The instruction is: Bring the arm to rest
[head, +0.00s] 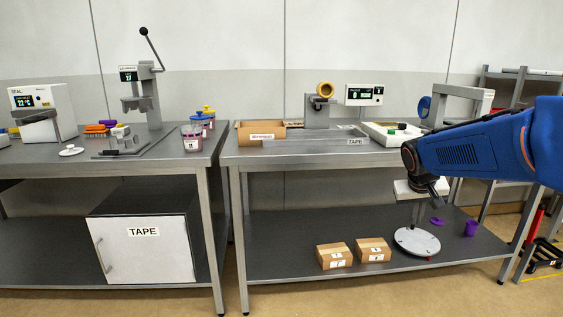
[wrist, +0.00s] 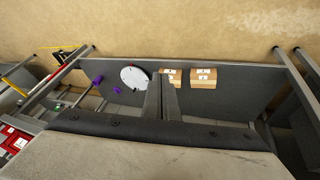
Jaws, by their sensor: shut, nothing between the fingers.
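My blue arm reaches in from the right in the head view, in front of the right table (head: 300,157). Its wrist bends down at the table's front edge. My gripper (wrist: 161,82) shows in the wrist view with its two grey fingers together and nothing between them. It points down over the lower shelf (wrist: 240,84). In the head view the gripper is small and partly merges with the white plate's stem area, so its fingertips are hard to make out there.
On the lower shelf are a round white plate (head: 417,241), two cardboard boxes (head: 334,256) (head: 373,250) and a purple cup (head: 471,228). The tabletop carries an open cardboard box (head: 261,132), a tape dispenser (head: 319,108) and a white device (head: 392,133). Floor in front is clear.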

